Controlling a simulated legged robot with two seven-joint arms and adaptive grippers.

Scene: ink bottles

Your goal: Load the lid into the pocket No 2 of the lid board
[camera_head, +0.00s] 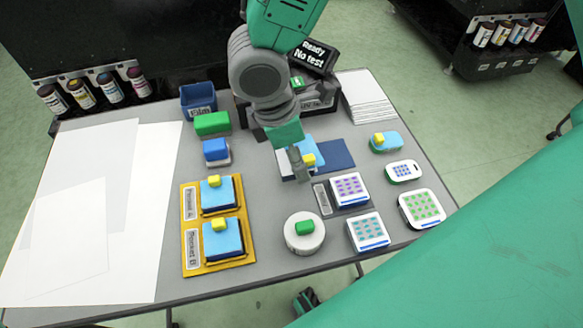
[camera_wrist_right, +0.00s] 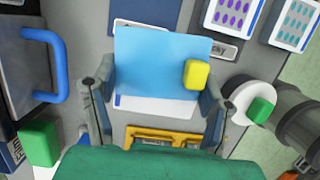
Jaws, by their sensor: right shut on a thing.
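A light blue lid (camera_wrist_right: 155,70) with a yellow knob (camera_wrist_right: 197,74) lies between the fingers of my right gripper (camera_wrist_right: 157,108). The gripper is shut on it. In the head view my right gripper (camera_head: 300,167) partly hides the lid (camera_head: 289,158), beside a dark blue mat (camera_head: 337,154). White shows along the lid's edge. The yellow lid board (camera_head: 247,252) is at the left of centre, its edge also low in the wrist view (camera_wrist_right: 163,134). Its two labelled pockets each hold a blue piece with a yellow knob (camera_head: 221,194); the labels are hard to read. My left gripper is not seen.
A round white piece with a green knob (camera_head: 305,240) stands right of the board. White trays with coloured dots (camera_head: 368,230) stand further right. Blue and green blocks (camera_head: 212,123) and a dark blue bin (camera_head: 198,100) are behind the board. White sheets (camera_head: 90,220) cover the left side.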

